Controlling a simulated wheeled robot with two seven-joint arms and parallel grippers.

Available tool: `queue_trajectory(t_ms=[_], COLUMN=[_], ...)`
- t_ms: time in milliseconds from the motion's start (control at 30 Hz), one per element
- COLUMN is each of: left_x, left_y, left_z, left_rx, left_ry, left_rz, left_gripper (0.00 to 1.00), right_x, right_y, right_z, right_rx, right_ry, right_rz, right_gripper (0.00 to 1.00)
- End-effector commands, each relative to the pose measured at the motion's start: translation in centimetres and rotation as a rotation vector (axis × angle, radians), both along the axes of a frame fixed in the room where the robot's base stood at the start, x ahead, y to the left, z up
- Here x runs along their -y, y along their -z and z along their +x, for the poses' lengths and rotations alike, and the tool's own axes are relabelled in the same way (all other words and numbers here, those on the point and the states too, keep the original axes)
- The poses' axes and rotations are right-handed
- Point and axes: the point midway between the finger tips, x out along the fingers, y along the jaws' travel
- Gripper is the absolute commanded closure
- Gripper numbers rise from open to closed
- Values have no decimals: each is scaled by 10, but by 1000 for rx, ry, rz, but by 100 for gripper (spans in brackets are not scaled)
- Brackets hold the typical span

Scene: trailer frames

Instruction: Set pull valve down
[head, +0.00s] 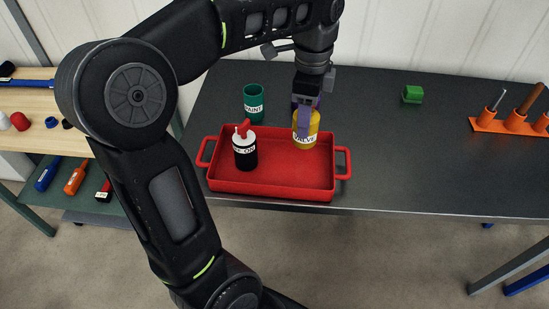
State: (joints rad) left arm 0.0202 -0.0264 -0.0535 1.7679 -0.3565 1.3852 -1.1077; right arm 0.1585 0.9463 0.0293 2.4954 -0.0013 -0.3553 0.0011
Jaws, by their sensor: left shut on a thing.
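A yellow can labelled "VALVE" (312,130) is at the back right of a red tray (270,185), upright. My left gripper (306,118) points down from above and is shut on the yellow can. Its purple fingers cover part of the can's front. I cannot tell whether the can touches the tray floor. My right gripper is not in view.
A black bottle with a white label (245,152) stands in the tray's left part. A green can labelled "PAINT" (253,103) stands behind the tray. A green block (412,94) and an orange tool rack (512,125) are to the right.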

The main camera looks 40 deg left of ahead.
Motion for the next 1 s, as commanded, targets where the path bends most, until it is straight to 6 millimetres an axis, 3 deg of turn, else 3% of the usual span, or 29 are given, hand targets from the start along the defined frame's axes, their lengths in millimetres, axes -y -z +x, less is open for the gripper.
queue_trajectory(t_ms=[233,600,1000], left_x=[0,0,0], left_y=[6,61,70], left_z=[0,0,0], left_rx=[-2,-1,-1], left_ry=[0,-1,-1], left_rz=[0,0,0], left_gripper=[95,95,95], right_x=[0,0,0], right_y=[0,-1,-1], right_z=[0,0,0], right_rx=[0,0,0], right_ry=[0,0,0], right_rz=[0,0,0], right_gripper=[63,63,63])
